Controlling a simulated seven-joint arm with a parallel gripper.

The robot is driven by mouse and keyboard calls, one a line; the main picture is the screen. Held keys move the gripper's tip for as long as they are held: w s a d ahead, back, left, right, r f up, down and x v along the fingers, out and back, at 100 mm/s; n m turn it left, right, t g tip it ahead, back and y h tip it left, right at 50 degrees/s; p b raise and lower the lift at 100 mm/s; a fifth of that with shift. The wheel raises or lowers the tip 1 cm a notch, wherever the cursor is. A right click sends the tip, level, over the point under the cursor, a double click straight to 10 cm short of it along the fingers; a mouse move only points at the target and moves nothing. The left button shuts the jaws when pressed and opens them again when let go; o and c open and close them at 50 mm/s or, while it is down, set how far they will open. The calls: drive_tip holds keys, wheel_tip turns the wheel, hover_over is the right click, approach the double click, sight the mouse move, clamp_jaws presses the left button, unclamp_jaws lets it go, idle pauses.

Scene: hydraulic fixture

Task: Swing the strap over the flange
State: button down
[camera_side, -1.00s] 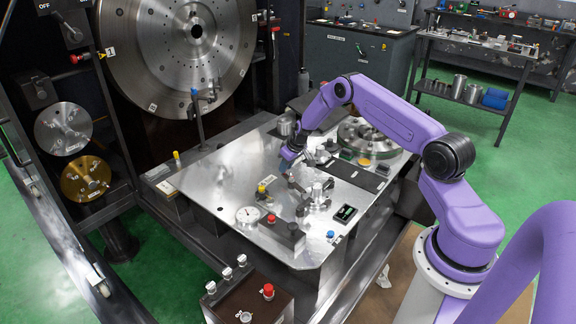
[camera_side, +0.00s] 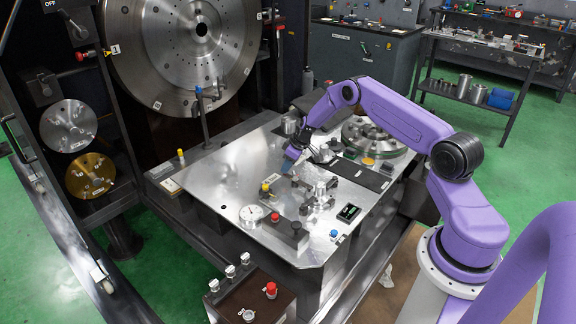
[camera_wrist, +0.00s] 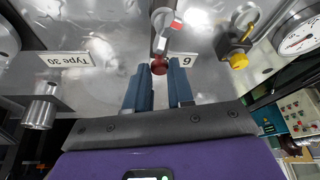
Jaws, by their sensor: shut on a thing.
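My gripper (camera_side: 292,162) is low over the silver plate in the side view. In the wrist view its two blue fingers (camera_wrist: 160,72) are closed about a dark red knob (camera_wrist: 159,66). The knob is at the end of a short metal bar (camera_wrist: 162,42) with a bright red piece beside it, which looks like the strap. In the side view, a cluster of small metal parts (camera_side: 318,190) stands just right of and below the gripper. A round stepped metal part (camera_side: 374,136), flange-like, lies behind at right. I cannot tell which part is the task's flange.
The silver plate (camera_side: 225,165) is bare at left. A yellow-knobbed fitting (camera_wrist: 238,60) is right of the fingers in the wrist view.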

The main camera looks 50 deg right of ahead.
drive_tip(key=shift+a, duration=0.1)
drive_tip(key=c, duration=1)
unclamp_jaws()
drive_tip(key=shift+s+r, duration=0.15)
drive_tip(key=shift+r, duration=0.3)
drive_tip(key=v, duration=1.6)
drive_tip(key=shift+r, duration=0.2)
